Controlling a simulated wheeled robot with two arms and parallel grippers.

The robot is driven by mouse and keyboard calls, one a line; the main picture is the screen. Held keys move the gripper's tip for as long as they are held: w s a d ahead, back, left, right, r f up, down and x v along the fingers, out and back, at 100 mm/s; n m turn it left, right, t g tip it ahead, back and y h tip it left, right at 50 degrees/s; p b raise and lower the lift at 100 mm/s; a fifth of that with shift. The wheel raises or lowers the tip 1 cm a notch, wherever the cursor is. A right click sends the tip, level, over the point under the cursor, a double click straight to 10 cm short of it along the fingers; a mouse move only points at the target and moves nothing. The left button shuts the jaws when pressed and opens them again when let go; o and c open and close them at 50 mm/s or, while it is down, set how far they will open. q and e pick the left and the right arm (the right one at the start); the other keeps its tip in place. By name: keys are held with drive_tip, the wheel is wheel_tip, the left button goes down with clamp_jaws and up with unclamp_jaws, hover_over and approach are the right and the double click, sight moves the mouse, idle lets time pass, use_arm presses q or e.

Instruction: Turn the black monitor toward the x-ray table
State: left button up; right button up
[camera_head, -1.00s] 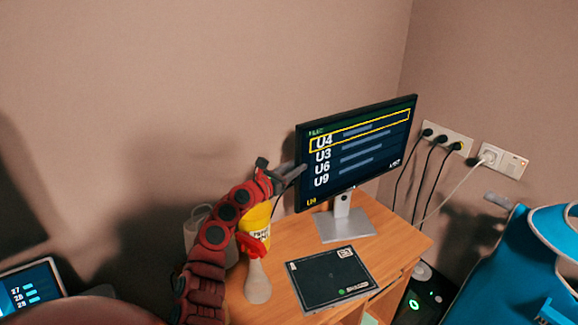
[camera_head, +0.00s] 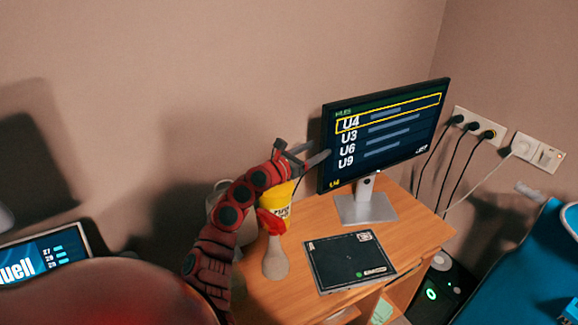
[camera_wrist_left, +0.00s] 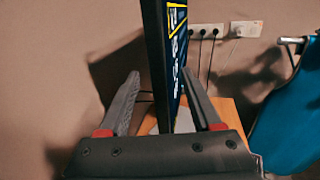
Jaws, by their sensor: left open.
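The black monitor (camera_head: 380,135) stands upright on a silver stand (camera_head: 366,205) on a wooden desk (camera_head: 425,235). Its lit screen shows a list of U numbers and faces toward the front right. My left gripper (camera_head: 303,155) is at the monitor's left edge, with its jaws apart. In the left wrist view, the monitor (camera_wrist_left: 156,55) shows edge-on between the two spread fingers of my left gripper (camera_wrist_left: 161,78). I cannot tell whether a finger touches it. I cannot pick out the x-ray table for certain. My right gripper is not in view.
A yellow container (camera_head: 280,198) and a pale bottle with a red top (camera_head: 275,262) stand close by my left arm. A black flat panel (camera_head: 350,262) lies before the stand. Cables run from wall sockets (camera_head: 478,128). Blue furniture (camera_head: 525,270) is at the right.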

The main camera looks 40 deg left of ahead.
use_arm(q)
drive_tip(key=s+a+b, duration=0.2)
drive_tip(key=s+b, duration=0.1)
drive_tip(key=s, duration=1.1)
drive_tip(key=shift+s, duration=0.2)
